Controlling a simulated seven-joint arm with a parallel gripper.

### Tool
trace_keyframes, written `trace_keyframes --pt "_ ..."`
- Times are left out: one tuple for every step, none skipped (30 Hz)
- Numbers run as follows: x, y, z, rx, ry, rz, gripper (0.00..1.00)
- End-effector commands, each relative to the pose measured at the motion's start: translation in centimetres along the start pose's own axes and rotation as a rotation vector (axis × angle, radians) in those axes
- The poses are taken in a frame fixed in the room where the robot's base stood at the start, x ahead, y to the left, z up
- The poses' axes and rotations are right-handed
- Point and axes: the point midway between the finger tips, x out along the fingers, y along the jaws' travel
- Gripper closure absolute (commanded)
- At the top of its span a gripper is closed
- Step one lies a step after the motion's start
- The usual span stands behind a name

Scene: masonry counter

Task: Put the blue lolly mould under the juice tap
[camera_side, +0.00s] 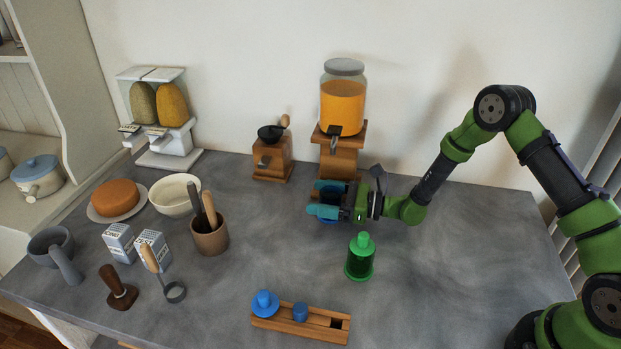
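The juice dispenser (343,101) is a glass jar of orange juice on a wooden stand (338,161), with a dark tap (335,136) at its front. My gripper (325,200) reaches in from the right, low in front of the stand. Its teal fingers lie around a blue object (330,220), which appears to be the blue lolly mould on the counter below the tap. The fingers hide most of it, and I cannot tell whether they press on it or whether it is exactly under the spout.
A green bottle-shaped mould (360,258) stands in front of my gripper. A wooden rack (322,332) at the front holds two blue pieces. A wooden grinder (271,157) stands left of the dispenser; utensils in a brown pot (209,238) stand further left. The right counter is clear.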

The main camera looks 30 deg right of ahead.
Motion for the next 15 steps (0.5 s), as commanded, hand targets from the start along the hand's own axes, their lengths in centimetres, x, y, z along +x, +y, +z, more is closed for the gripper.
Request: trace_keyframes --pt "0.0 0.0 0.0 0.0 0.0 0.0 0.18" --pt "0.0 0.0 0.0 0.0 0.0 0.0 0.18" --pt "0.0 0.0 0.0 0.0 0.0 0.0 0.18" --pt "0.0 0.0 0.0 0.0 0.0 0.0 0.18" --pt "0.0 0.0 0.0 0.0 0.0 0.0 0.18" --pt "0.0 0.0 0.0 0.0 0.0 0.0 0.18" --pt "0.0 0.0 0.0 0.0 0.0 0.0 0.18" --pt "0.0 0.0 0.1 0.0 0.0 0.0 0.18" --pt "0.0 0.0 0.2 -0.001 0.0 0.0 0.18" --pt "0.0 0.0 0.4 -0.001 0.0 0.0 0.18" --pt "-0.3 -0.1 0.3 0.0 0.001 -0.001 0.18" --pt "-0.8 -0.1 0.3 0.0 0.002 -0.002 0.18" --pt "-1.3 -0.1 0.2 -0.001 0.002 -0.002 0.18" --pt "-1.8 -0.1 0.2 0.0 0.003 -0.003 0.18" --pt "-2.5 -0.1 0.2 0.002 0.002 -0.004 0.18"
